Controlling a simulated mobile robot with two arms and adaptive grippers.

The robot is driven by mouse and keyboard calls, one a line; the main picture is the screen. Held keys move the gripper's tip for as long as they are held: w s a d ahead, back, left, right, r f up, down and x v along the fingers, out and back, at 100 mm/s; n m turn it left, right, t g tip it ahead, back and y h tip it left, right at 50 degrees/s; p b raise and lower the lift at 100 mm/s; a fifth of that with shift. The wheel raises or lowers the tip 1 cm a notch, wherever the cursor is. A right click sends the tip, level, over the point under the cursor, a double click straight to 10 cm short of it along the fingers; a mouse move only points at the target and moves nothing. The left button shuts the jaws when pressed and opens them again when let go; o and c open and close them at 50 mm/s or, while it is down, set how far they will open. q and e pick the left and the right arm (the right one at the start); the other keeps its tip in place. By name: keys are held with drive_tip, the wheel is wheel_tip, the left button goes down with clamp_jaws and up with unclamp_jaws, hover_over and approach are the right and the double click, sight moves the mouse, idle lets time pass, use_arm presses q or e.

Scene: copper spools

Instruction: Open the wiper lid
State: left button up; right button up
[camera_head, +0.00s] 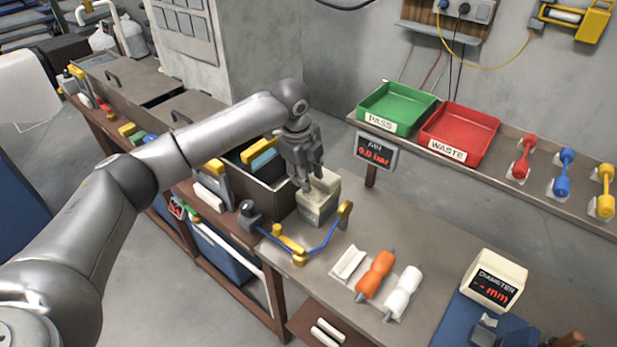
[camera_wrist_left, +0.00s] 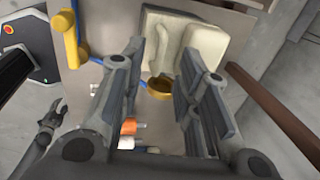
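The wiper is a cream block (camera_head: 314,208) at the left of the bench top. In the left wrist view its cream body (camera_wrist_left: 160,28) and a raised-edged cream panel (camera_wrist_left: 205,48) lie side by side. I cannot tell for certain which part is the lid or how far it stands open. My left gripper (camera_head: 309,185) points down just over the wiper and hides part of it. In the left wrist view its fingers (camera_wrist_left: 162,65) are apart with nothing between them. My right gripper (camera_wrist_left: 50,112) shows small at the left of that view, its fingers apparently apart and empty.
A blue wire guide with yellow ends (camera_head: 325,245) stands in front of the wiper. An orange spool (camera_head: 375,275) and a white spool (camera_head: 403,293) lie to the right. A dark open bin (camera_head: 265,175) is at the left. Green (camera_head: 398,103) and red (camera_head: 460,132) trays sit on the shelf behind.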

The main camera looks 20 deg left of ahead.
sight(308, 197)
use_arm(q)
drive_tip(key=shift+w+d+f, duration=0.1)
drive_tip(key=shift+w+f, duration=0.05)
drive_tip(key=shift+f, duration=0.65)
drive_tip(key=shift+w+f, duration=0.15)
drive_tip(key=shift+f, duration=0.6)
drive_tip(key=shift+c, duration=0.2)
clamp_jaws()
